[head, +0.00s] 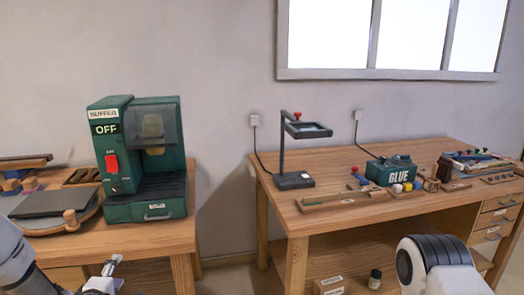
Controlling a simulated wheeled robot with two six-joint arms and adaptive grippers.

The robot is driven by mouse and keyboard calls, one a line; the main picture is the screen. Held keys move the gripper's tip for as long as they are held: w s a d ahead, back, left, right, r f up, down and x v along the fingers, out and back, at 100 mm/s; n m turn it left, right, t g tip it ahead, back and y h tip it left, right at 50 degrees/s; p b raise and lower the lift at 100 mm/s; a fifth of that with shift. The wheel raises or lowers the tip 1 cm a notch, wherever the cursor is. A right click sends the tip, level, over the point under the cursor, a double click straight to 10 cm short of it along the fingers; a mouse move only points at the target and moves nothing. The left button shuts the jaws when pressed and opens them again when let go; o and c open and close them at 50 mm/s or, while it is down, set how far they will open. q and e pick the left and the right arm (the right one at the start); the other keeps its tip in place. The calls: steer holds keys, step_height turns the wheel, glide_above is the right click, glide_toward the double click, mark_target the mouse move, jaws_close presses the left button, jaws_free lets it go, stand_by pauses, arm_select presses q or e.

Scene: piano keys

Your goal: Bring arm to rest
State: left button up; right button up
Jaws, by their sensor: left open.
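My left arm comes in at the lower left corner. Its gripper (108,271) is partly in view at the bottom edge, in front of the left bench. It is open, with nothing seen between its fingers. Part of my right arm shows at the bottom right, in front of the right bench; its gripper is out of view. A long wooden piece (343,200), perhaps a piano key or its holder, lies near the front edge of the right bench (282,215).
A green buffer machine (120,165) reading OFF stands on the left bench (150,236). A magnifier stand (293,180), a green glue box (391,170) and several small tools occupy the right bench. A gap separates the benches. A dark bottle (375,279) stands on the lower shelf.

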arm_select(q)
steer(key=s+d+f+m+g+h+p, duration=0.1)
steer(key=s+d+f+m+g+p, duration=0.3)
steer(key=s+f, duration=0.4)
steer(key=s+d+f+m+g+h+p, duration=0.2)
steer(key=s+d+f+m+g, duration=0.15)
steer(key=s+d+f, duration=0.5)
steer(key=s+f+m+g, duration=0.1)
steer(key=s+m+g, duration=0.6)
steer(key=s, duration=1.3)
steer(key=m, duration=0.3)
steer(key=shift+f+g+p, duration=0.15)
steer(key=shift+g+p, duration=0.2)
steer(key=shift+w+m+y, duration=0.1)
steer(key=shift+m+y, duration=0.15)
steer(key=shift+y, duration=0.05)
